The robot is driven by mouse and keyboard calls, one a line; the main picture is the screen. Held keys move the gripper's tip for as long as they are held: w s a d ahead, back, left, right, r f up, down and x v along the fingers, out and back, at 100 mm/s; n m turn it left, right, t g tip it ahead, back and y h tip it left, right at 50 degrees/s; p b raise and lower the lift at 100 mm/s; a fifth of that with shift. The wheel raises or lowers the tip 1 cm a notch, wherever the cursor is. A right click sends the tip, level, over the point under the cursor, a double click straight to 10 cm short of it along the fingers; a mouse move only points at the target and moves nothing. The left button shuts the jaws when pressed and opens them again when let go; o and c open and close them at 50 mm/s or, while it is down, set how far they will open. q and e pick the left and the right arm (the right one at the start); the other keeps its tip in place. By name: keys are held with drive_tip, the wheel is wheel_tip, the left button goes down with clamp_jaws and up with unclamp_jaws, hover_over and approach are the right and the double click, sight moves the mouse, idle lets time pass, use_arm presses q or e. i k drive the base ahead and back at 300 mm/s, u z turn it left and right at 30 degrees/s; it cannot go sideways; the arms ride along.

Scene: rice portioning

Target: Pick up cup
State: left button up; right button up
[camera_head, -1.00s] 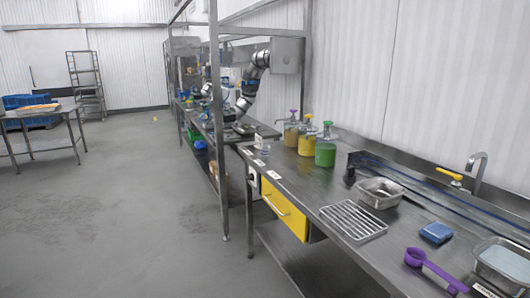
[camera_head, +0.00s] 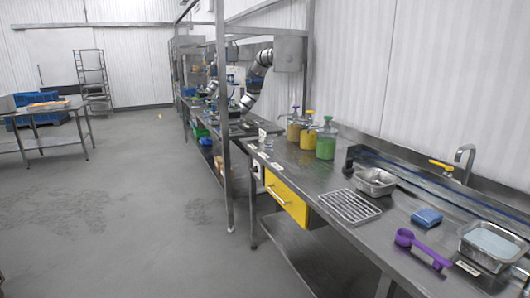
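A purple measuring cup with a long handle (camera_head: 423,248) lies on the steel counter (camera_head: 350,228) at the lower right, its round bowl toward the left. It is the only clear cup-like thing that I can make out. Neither of my grippers is in view, and nothing is seen touching the purple cup.
Beside the cup are a blue sponge (camera_head: 427,218), a metal pan (camera_head: 490,246), a wire rack (camera_head: 348,207) and a small steel tray (camera_head: 375,182). Pump jars (camera_head: 326,140) stand farther back. A yellow drawer (camera_head: 287,199) faces the open floor (camera_head: 130,220) on the left.

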sight(268, 141)
drive_tip(key=u, duration=0.7)
drive_tip(key=i, duration=1.8)
drive_tip(key=z, duration=0.55)
drive_tip(key=i, duration=0.85)
drive_tip(key=z, duration=0.75)
